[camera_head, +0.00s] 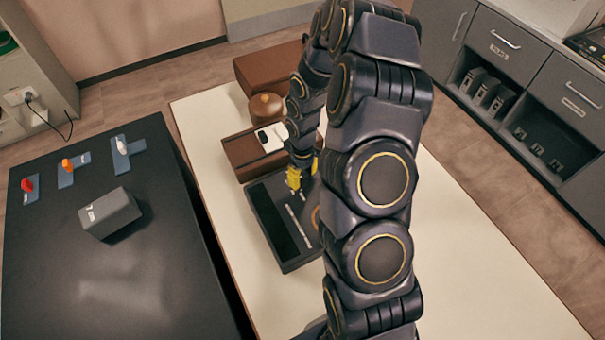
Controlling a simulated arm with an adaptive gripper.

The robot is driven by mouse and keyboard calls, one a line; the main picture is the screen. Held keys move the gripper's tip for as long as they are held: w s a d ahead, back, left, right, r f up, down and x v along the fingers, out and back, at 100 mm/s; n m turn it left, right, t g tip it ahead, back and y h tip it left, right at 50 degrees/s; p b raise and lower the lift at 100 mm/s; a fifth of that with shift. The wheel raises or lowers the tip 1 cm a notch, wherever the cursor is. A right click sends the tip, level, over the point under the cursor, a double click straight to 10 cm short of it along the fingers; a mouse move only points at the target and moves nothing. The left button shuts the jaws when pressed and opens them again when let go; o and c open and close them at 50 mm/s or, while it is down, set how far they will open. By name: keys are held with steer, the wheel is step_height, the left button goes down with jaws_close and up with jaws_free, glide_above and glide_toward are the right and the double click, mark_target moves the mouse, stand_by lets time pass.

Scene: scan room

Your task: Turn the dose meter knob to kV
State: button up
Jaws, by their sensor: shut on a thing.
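My gripper (301,174) points down over the upper part of a dark tray-like case (262,222) on the cream table. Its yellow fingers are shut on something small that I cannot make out. A small white piece with a black part (271,137) lies on a brown box, up and left of my gripper. My arm hides the right side of the case.
Brown boxes (243,152) and a round brown lidded pot (265,107) stand at the table's far end. A dark table (110,285) on the left bears a grey box (109,213) and several coloured switches. Grey cabinets (510,75) stand right. The cream table (470,270) is clear at right.

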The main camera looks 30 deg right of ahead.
mark_target(302, 177)
steer(key=o, duration=1.1)
step_height(302, 177, up, 12)
steer(key=shift+a+r, duration=0.1)
